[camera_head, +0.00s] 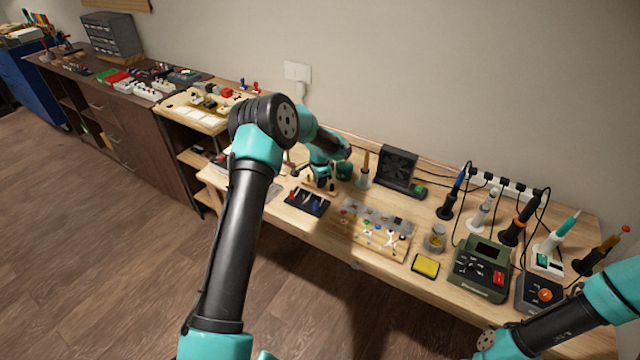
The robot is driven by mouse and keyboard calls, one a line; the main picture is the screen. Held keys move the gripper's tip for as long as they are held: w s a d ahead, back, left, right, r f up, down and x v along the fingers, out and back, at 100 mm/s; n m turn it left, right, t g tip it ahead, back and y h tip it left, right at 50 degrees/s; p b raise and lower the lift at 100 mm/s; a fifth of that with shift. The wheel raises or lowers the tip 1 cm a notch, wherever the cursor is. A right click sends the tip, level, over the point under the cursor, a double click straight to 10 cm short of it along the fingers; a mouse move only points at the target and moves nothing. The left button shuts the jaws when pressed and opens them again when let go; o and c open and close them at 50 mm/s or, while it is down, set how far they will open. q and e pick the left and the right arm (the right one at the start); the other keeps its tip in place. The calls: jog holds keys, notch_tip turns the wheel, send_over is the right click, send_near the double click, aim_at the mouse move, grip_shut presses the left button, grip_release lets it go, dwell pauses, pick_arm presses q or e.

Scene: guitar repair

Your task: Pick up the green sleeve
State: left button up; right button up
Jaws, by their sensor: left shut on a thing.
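My left arm reaches over the workbench from the left, and its gripper (326,181) points down above the bench, near the back wall. The gripper is shut on a small dark green piece (344,171), which appears to be the green sleeve. My own wrist and fingers cover part of it, so its full shape is hidden. My right arm enters at the lower right, but its gripper is outside the picture.
A soldering-iron stand (363,176) and a black fan (397,167) stand just right of the gripper. A black tool tray (307,203) and a clear parts box (378,218) lie in front. A green soldering station (482,268), a yellow sponge (426,266) and several irons crowd the right.

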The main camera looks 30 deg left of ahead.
pick_arm(q)
jog(key=shift+r, duration=0.1)
notch_tip(320, 180, up, 10)
dwell(0.6)
jog(key=shift+s+d, duration=0.1)
dwell(0.4)
